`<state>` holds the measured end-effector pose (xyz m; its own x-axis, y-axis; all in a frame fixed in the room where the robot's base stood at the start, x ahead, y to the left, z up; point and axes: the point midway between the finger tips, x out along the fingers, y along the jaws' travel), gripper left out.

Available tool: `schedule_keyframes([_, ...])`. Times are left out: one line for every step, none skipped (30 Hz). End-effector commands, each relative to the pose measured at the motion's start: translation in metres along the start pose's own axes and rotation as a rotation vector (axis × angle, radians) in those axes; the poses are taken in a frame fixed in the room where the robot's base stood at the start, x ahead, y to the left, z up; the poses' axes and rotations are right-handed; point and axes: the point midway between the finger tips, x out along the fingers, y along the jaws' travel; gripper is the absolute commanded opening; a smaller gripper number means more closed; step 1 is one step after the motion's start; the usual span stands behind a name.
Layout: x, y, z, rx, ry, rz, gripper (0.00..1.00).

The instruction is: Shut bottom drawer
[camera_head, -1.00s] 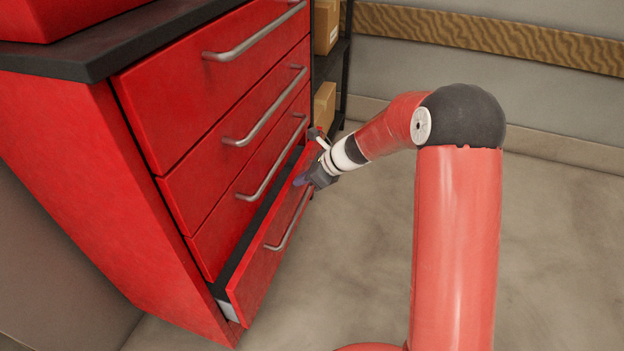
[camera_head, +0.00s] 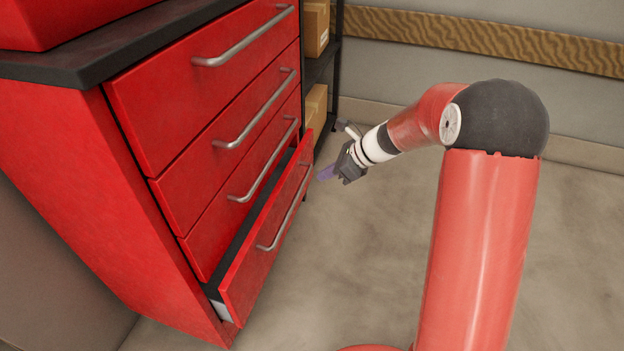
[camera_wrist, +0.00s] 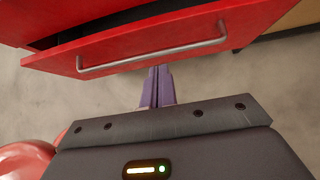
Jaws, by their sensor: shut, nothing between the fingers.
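The red bottom drawer (camera_head: 265,250) of the cabinet is partly open, with a dark gap behind its front. Its grey bar handle (camera_head: 284,222) faces the room. In the wrist view the drawer front (camera_wrist: 150,47) and its handle (camera_wrist: 155,55) lie just beyond my fingers. My gripper (camera_head: 323,175) is in front of the far end of the drawer, to the right of it in the head view. In the wrist view its purple fingers (camera_wrist: 157,88) are together and empty, pointing at the handle. A small stretch of floor seems to show between fingers and drawer.
The red cabinet (camera_head: 75,170) has several other drawers above, all shut, under a dark top (camera_head: 110,55). A black shelf (camera_head: 333,85) with cardboard boxes (camera_head: 316,108) stands behind it. The floor (camera_head: 370,270) in front is clear.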

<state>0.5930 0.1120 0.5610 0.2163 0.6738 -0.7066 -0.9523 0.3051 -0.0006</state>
Motion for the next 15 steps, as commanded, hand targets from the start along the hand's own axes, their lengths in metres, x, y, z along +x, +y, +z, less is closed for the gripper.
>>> schedule_keyframes([-0.009,0.0,0.0,0.0,0.0,-0.001,0.0])
schedule_keyframes([-0.013,0.0,0.0,-0.001,0.001,-0.001,0.0])
schedule_keyframes([-0.017,0.0,0.0,-0.001,0.001,-0.001,0.0])
schedule_keyframes([-0.019,0.0,0.0,-0.001,0.001,0.0,0.0])
schedule_keyframes([-0.021,0.0,0.0,0.0,0.001,0.0,0.0])
schedule_keyframes([-0.023,0.0,-0.001,-0.001,0.001,0.0,0.0])
schedule_keyframes([-0.022,0.001,-0.002,-0.002,0.002,0.001,0.0])
schedule_keyframes([-0.021,0.002,-0.003,-0.004,0.003,0.001,0.0])
schedule_keyframes([-0.019,0.005,-0.006,-0.005,0.005,0.002,0.0])
schedule_keyframes([-0.018,0.006,-0.008,-0.005,0.007,0.002,0.0])
schedule_keyframes([-0.017,0.009,-0.009,-0.007,0.007,0.002,0.0])
schedule_keyframes([-0.016,0.012,-0.01,-0.008,0.008,0.002,0.0])
schedule_keyframes([-0.016,0.014,-0.01,-0.008,0.007,0.002,0.0])
schedule_keyframes([-0.017,0.015,-0.011,-0.006,0.007,0.002,0.0])
schedule_keyframes([-0.018,0.018,-0.01,-0.006,0.005,0.001,0.0])
